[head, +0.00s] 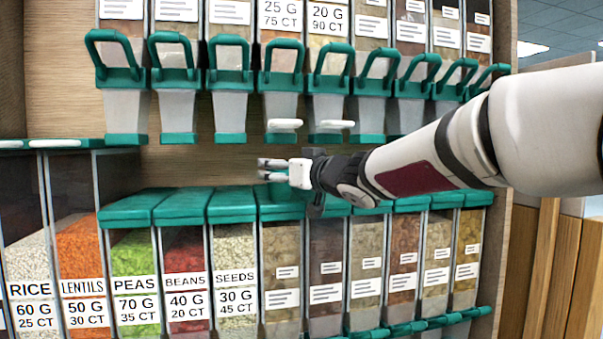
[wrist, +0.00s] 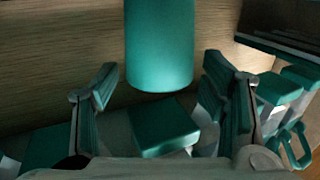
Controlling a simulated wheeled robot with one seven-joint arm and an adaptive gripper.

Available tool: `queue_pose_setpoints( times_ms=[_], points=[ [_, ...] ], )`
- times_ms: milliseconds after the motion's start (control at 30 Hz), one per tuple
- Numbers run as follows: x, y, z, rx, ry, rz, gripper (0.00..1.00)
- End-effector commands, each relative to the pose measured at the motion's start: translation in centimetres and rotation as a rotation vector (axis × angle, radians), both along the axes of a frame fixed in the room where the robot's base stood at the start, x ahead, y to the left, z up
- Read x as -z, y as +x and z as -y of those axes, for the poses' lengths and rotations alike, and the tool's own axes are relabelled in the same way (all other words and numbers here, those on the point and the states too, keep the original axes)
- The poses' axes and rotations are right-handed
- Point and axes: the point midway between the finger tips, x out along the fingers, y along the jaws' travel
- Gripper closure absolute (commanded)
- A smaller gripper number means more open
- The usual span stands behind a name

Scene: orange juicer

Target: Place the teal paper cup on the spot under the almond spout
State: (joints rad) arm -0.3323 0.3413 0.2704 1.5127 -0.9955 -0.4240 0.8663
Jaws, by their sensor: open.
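My gripper (head: 266,169) is in front of the gap between the upper and lower dispenser rows, its fingers pointing left in the head view. In the wrist view my gripper (wrist: 160,75) is open, with its two fingers wide apart. A smooth teal cylinder (wrist: 160,42) shows between and beyond the fingertips, cut off by the top edge; it looks like the teal paper cup. No finger visibly grips it. I cannot make out the cup clearly in the head view. No almond label is readable, so I cannot tell which spout is the almond one.
Upper dispensers with teal levers (head: 228,60) and spouts hang above my gripper. Below are bins with teal lids (head: 180,207), labelled rice, lentils, peas, beans and seeds, and others unreadable. A teal block (wrist: 162,127) lies between the fingers in the wrist view. A wooden panel (head: 200,163) is behind.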

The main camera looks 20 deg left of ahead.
Motion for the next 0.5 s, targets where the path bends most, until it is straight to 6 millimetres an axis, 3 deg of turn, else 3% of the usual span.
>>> queue_pose_setpoints(
  times_ms=[500],
  points=[
    [0.1, -5.3, 7.4, 0.003, -0.001, 0.002, 0.33]
  ],
)
